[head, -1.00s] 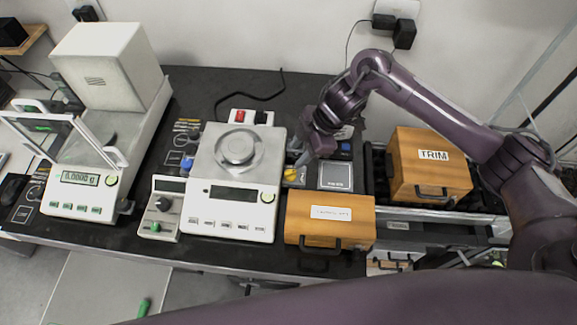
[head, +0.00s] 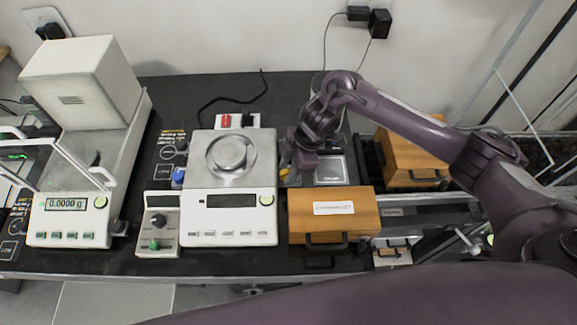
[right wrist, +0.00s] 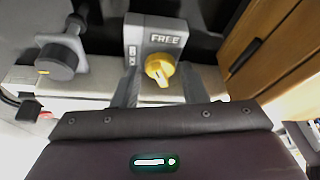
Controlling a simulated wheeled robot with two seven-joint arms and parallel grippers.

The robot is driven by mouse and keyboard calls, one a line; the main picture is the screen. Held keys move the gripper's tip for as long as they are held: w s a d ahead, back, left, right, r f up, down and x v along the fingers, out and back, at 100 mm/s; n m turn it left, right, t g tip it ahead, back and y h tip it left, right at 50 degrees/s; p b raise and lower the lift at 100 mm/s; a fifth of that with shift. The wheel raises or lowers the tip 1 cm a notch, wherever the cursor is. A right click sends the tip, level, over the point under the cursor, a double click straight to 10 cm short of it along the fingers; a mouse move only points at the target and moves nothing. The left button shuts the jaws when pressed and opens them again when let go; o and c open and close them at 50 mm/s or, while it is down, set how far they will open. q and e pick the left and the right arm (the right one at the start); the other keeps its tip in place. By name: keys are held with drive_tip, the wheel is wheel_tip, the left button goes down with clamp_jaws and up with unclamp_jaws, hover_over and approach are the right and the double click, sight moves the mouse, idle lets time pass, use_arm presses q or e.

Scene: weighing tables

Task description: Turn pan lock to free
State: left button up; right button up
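The pan lock is a yellow knob (right wrist: 159,68) on a small grey block (right wrist: 163,32) in the right wrist view. The block reads FREE above the knob, with a sideways label at its left. The knob's bar looks slanted; I cannot tell its exact setting. My right gripper (right wrist: 157,92) is open, its two fingers on either side of the knob with gaps visible. In the head view the right gripper (head: 289,163) is just right of the balance (head: 229,212), partly covering the yellow knob (head: 284,177). My left gripper is not in view.
A wooden box (head: 333,209) stands close in front of the knob, at right in the wrist view. A second wooden box (head: 412,160) is further right. A small control box (head: 158,224) and an enclosed balance (head: 68,221) stand left.

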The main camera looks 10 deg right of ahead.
drive_tip(key=c, duration=0.7)
drive_tip(key=m+p, duration=0.1)
drive_tip(key=p, duration=0.1)
drive_tip(key=m+t+p, duration=0.1)
drive_tip(key=m+p, duration=0.2)
drive_tip(key=p, duration=0.1)
drive_tip(key=shift+s+r+m+t+p, duration=0.2)
drive_tip(key=shift+s+m+t+p, duration=0.1)
drive_tip(key=shift+m+t, duration=0.1)
drive_tip(key=shift+m, duration=0.3)
drive_tip(key=shift+w+f, duration=0.1)
drive_tip(key=shift+f, duration=0.1)
drive_tip(key=o, duration=0.7)
